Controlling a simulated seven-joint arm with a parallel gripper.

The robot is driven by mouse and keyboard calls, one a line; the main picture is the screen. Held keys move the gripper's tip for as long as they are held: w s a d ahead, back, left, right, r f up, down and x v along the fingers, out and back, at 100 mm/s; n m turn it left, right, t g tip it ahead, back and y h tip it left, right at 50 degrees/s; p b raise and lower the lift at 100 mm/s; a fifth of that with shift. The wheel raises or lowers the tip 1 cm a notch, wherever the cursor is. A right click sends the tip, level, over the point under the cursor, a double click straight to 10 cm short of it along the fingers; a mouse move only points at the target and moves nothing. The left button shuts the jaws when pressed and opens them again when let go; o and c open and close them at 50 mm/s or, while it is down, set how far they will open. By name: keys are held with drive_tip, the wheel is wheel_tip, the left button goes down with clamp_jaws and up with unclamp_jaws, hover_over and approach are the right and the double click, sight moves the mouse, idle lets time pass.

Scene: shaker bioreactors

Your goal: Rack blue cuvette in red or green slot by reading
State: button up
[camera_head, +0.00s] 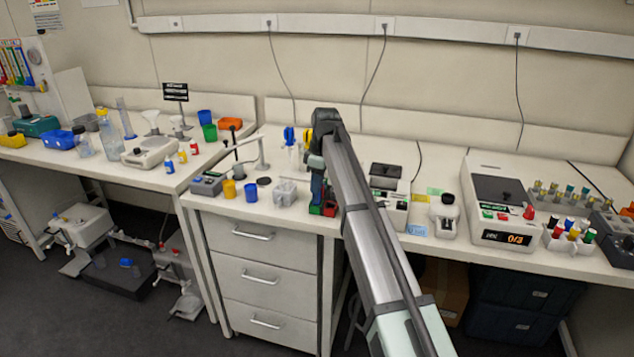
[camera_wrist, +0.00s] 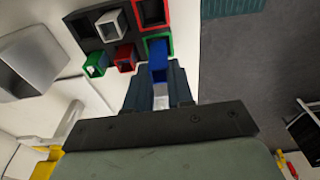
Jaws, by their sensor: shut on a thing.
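My gripper (camera_wrist: 159,82) points down at the rack and is shut on the blue cuvette (camera_wrist: 158,69). The cuvette's open top shows between the fingers. It overlaps the near edge of the green-framed slot (camera_wrist: 170,46); I cannot tell whether it is in the slot or above it. The red-framed slot (camera_wrist: 152,12) beside it looks empty. In the head view my gripper (camera_head: 318,190) is over the bench front, and my arm hides much of the rack.
A device with a dark lid (camera_head: 386,171) stands right of my arm; its reading is not legible. A larger machine (camera_head: 502,190) shows 0/3. A clear block (camera_head: 285,192) and a blue cup (camera_head: 252,192) stand left of the rack. The bench front edge is close.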

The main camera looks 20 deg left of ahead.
sight(317, 201)
drive_tip(key=shift+f, duration=1.45)
idle(0.8)
drive_tip(key=o, duration=0.9)
drive_tip(key=shift+r, duration=0.1)
drive_tip(key=shift+r, duration=3.45)
